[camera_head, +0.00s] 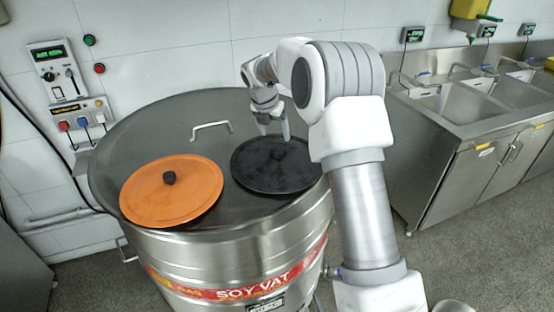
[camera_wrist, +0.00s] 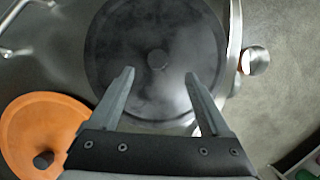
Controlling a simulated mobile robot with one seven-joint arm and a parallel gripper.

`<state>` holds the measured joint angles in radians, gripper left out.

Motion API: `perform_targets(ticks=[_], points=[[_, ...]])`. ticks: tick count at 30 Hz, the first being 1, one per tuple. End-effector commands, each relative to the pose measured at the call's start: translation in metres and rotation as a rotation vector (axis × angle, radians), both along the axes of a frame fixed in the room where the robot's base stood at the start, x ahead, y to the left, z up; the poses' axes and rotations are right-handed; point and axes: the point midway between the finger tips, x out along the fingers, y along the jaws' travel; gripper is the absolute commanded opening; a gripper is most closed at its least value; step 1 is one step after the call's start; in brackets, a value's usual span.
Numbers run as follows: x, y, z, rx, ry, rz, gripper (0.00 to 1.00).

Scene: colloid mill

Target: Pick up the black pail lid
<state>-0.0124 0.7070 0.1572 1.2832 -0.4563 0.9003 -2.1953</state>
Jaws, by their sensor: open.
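The black pail lid (camera_head: 268,178) is a round dark disc with a small knob in its middle, lying on the lid of the steel vat at the right side. It also shows in the wrist view (camera_wrist: 155,30), with its knob (camera_wrist: 157,59) ahead of the fingertips and between their lines. My gripper (camera_head: 274,130) is open and empty over the black lid. In the wrist view its two fingers (camera_wrist: 158,72) stand apart over the disc. I cannot tell how far the fingertips are above the knob.
An orange lid (camera_head: 165,200) with a black knob lies to the left on the same vat top (camera_head: 150,125). A metal handle (camera_head: 212,126) rises behind the lids. A wall panel with switches (camera_head: 82,112) is at left. Steel sinks (camera_head: 470,100) stand at right, with open floor between.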

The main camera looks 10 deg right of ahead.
Motion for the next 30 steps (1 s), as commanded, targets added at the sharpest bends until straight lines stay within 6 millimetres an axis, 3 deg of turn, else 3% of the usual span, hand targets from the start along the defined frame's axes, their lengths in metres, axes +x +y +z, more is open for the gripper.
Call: perform_targets(ticks=[3,11,19,29,30], points=[[0.006,-0.004,-0.017,0.0,0.001,0.0,0.82],[0.011,-0.006,-0.034,-0.001,0.001,0.001,0.82],[0.022,-0.009,-0.07,0.0,0.001,0.0,0.82],[0.025,-0.011,-0.077,0.0,-0.001,0.0,0.82],[0.025,-0.011,-0.077,0.0,-0.001,0.0,0.76]])
